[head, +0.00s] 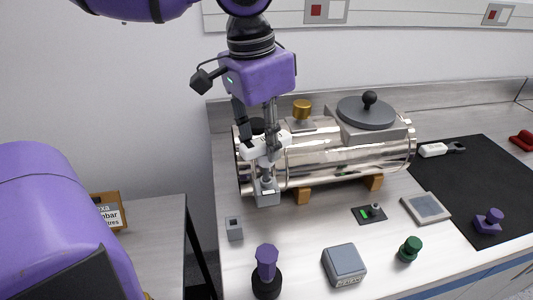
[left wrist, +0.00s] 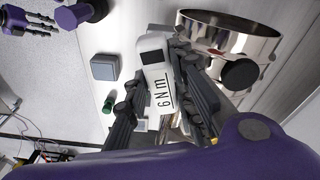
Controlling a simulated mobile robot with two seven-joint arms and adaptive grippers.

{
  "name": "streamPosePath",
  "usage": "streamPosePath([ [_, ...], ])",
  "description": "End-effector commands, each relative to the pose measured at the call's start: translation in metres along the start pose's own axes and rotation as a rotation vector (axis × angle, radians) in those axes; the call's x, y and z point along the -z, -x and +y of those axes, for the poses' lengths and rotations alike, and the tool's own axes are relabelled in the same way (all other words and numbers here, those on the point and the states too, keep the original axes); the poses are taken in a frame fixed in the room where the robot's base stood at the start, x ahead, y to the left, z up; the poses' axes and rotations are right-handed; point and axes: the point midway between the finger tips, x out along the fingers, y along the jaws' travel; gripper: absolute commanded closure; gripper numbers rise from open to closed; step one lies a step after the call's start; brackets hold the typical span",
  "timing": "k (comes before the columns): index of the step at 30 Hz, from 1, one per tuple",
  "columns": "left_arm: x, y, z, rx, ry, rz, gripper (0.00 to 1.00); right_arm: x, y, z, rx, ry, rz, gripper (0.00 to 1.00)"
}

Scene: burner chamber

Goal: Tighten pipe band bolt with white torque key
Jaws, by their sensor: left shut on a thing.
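My left gripper (head: 265,145) reaches down from above and is shut on a white torque key (head: 262,146). The key is at the left end of the shiny metal chamber (head: 330,155), over a grey block (head: 267,192) at the chamber's front. The key's lower tip and the bolt are hidden, so contact cannot be told. My right gripper (left wrist: 28,22) shows small at the top left of the left wrist view, fingers apart, empty.
Another white-handled tool (head: 433,150) lies on the black mat (head: 465,175). In front of the chamber stand a purple-topped post (head: 267,262), a grey box (head: 343,264), a green knob (head: 410,249) and a small grey block (head: 234,228). A brown box (head: 108,210) is on the left table.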

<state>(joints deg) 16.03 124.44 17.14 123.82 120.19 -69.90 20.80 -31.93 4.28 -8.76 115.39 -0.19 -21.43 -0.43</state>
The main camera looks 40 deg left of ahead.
Motion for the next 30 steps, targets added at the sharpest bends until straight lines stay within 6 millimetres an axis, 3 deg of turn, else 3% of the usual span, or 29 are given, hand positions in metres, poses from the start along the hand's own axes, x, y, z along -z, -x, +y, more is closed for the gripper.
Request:
streamPosePath([
  [10,0.0003,-0.0009,0.0000,-0.001,-0.010,0.001,1.00,0.0001,0.0000,0.0001,0.000,0.000,0.000,0.60],
  [17,0.0004,-0.0013,-0.0003,-0.024,-0.192,-0.005,1.00,-0.0027,-0.0011,0.0000,0.000,0.000,-0.003,0.60],
  [26,0.0001,-0.0009,-0.0002,-0.025,-0.216,-0.007,1.00,-0.0026,-0.0011,0.0000,0.000,0.000,-0.003,0.60],
  [30,-0.0004,-0.0021,-0.0002,-0.041,-0.329,-0.012,1.00,-0.0057,-0.0022,-0.0001,0.000,0.000,-0.007,0.60],
])
